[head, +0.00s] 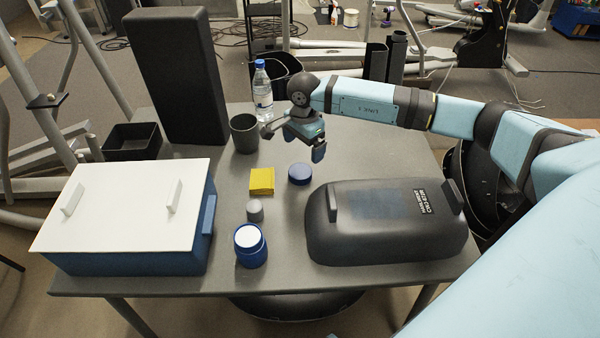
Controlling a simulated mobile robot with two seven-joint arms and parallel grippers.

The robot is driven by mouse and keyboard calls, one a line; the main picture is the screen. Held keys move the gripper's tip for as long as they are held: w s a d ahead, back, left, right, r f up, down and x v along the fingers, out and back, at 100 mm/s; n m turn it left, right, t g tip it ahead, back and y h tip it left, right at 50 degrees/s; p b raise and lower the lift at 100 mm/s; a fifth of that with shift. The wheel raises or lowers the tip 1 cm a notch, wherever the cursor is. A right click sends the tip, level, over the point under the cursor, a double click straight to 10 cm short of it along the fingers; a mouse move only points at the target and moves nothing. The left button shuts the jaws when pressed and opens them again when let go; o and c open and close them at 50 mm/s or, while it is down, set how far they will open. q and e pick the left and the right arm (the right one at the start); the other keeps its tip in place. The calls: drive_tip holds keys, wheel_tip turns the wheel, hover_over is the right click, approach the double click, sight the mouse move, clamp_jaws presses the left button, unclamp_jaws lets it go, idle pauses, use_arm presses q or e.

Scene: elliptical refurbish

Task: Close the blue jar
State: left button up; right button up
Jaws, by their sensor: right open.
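The blue jar (251,254) stands upright near the front edge of the table, with a white round top face showing inside its blue rim. A flat round blue lid (300,175) lies on the table behind it and to the right, apart from the jar. My right gripper (293,143) is open and empty above the table, behind the blue lid. My left gripper is out of view.
A yellow block (261,181) and a small grey cylinder (254,210) stand between lid and jar. A white-topped blue box (130,249) is left, a dark case (389,232) right. A grey cup (244,133) and bottle (262,92) stand behind.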

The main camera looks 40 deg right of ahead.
hover_over(300, 171)
drive_tip(key=f, duration=0.4)
drive_tip(key=shift+s+d+f, duration=0.25)
drive_tip(key=shift+d+f, duration=0.1)
drive_tip(key=shift+f, duration=0.05)
drive_tip(key=f, duration=0.5)
drive_tip(key=shift+w+a+f+b, duration=0.2)
drive_tip(key=shift+w+a+b, duration=0.05)
drive_tip(key=shift+w+b, duration=0.05)
drive_tip(key=c, duration=1)
